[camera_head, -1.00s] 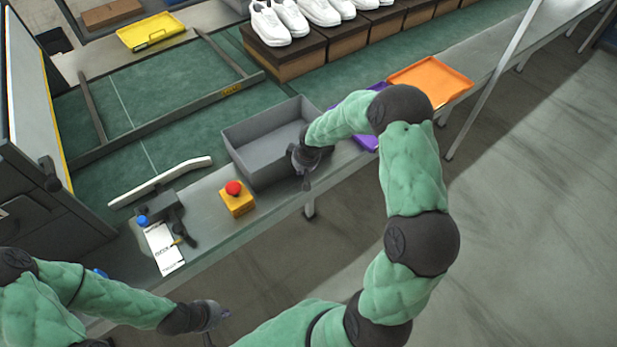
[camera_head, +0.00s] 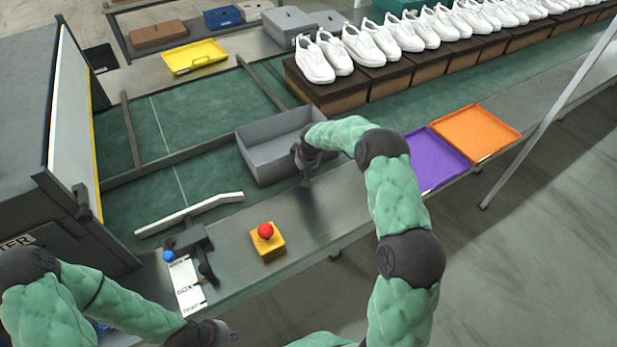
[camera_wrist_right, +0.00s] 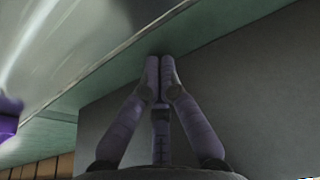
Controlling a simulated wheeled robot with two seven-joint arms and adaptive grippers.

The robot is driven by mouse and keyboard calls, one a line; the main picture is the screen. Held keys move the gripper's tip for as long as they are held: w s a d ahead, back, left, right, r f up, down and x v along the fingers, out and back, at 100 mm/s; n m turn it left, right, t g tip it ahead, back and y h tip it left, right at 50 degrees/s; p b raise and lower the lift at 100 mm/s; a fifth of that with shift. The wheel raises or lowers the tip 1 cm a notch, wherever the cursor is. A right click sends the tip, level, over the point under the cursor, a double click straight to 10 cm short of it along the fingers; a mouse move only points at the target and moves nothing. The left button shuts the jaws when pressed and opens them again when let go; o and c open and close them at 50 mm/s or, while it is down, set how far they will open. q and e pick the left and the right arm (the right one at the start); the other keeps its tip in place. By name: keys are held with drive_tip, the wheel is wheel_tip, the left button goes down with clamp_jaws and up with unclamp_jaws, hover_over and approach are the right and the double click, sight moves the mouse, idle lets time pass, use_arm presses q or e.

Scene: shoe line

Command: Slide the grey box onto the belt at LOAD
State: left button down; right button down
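The grey box (camera_head: 262,166) is an open, empty-looking tray, mostly over the green belt (camera_head: 210,190) and just beyond the steel front ledge. My right gripper (camera_head: 306,180) is at its near right side, fingers pointing down. In the right wrist view the fingers of my right gripper (camera_wrist_right: 160,62) are together with nothing between them, close against a grey wall (camera_wrist_right: 235,90) that looks like the box. Whether they touch it I cannot tell. My left gripper (camera_head: 228,336) is low at the bottom left, away from the box; its fingers are unclear.
A yellow block with a red button (camera_head: 267,241) stands on the ledge in front of the box. A pale guide bar (camera_head: 190,214) lies to the left. Purple (camera_head: 437,160) and orange (camera_head: 474,133) trays lie to the right. Brown boxes with white shoes (camera_head: 330,92) stand behind.

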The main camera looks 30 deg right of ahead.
drive_tip(key=w, duration=0.3)
drive_tip(key=shift+w+f, duration=0.15)
drive_tip(key=shift+w, duration=0.2)
drive_tip(key=shift+w+r, duration=0.25)
drive_tip(key=shift+w, duration=0.2)
drive_tip(key=shift+w+a, duration=0.1)
drive_tip(key=shift+w, duration=0.05)
use_arm(q)
drive_tip(key=shift+w+f, duration=0.25)
drive_tip(key=shift+f, duration=0.05)
